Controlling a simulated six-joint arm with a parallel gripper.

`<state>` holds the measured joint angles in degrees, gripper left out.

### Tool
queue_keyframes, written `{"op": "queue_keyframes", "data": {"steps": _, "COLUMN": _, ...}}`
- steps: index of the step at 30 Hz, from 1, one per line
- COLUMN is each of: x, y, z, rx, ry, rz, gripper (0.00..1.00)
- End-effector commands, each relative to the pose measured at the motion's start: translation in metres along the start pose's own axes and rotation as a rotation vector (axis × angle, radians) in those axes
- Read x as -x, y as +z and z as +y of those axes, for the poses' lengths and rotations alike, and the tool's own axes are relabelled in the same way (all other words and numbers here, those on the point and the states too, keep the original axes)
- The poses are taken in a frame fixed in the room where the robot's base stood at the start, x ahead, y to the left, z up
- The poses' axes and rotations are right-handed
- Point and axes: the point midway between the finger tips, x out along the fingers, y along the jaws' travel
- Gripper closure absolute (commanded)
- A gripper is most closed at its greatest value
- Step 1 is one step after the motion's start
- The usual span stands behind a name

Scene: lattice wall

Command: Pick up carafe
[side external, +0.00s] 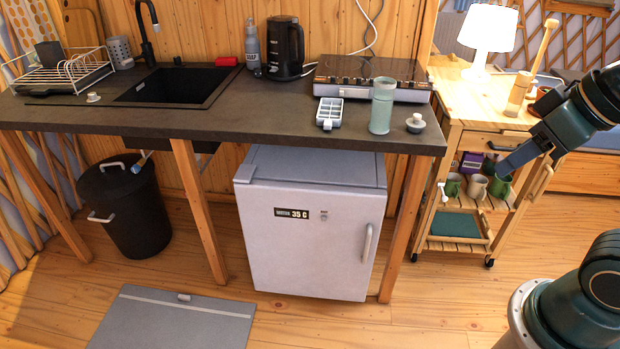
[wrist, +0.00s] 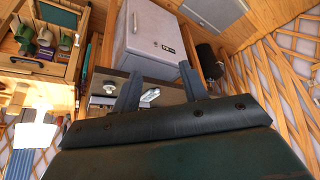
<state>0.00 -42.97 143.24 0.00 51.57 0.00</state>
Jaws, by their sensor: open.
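The carafe appears to be the pale green, see-through cylinder (side external: 381,106) standing upright near the front right of the dark counter. A small pale knobbed stopper (side external: 416,123) lies on the counter to its right. My gripper (side external: 506,170) is at the right in the side view, well apart from the carafe and over the wooden cart. In the wrist view my gripper (wrist: 157,72) has its two fingers spread with nothing held. A pale object (wrist: 149,95) shows on the counter between the fingers; I cannot tell whether it is the carafe.
A white tray (side external: 329,113) sits left of the carafe, with a hob (side external: 369,76) behind. A black kettle (side external: 285,48) and a sink (side external: 175,86) are farther left. A fridge (side external: 310,222) stands under the counter. The cart (side external: 470,105) carries a lamp (side external: 488,30) and mugs.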

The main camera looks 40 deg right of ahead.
Motion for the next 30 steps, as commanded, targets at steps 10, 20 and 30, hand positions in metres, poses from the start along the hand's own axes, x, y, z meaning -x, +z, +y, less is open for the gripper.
{"op": "queue_keyframes", "data": {"steps": 10, "x": 0.0000, "y": 0.0000, "z": 0.0000, "rx": 0.000, "ry": 0.000, "rz": 0.000, "gripper": 0.57}}
{"op": "queue_keyframes", "data": {"steps": 20, "x": 0.0000, "y": 0.0000, "z": 0.0000, "rx": 0.000, "ry": 0.000, "rz": 0.000, "gripper": 0.20}}
{"op": "queue_keyframes", "data": {"steps": 30, "x": 0.0060, "y": -0.0038, "z": 0.0000, "rx": 0.000, "ry": 0.000, "rz": 0.002, "gripper": 0.20}}
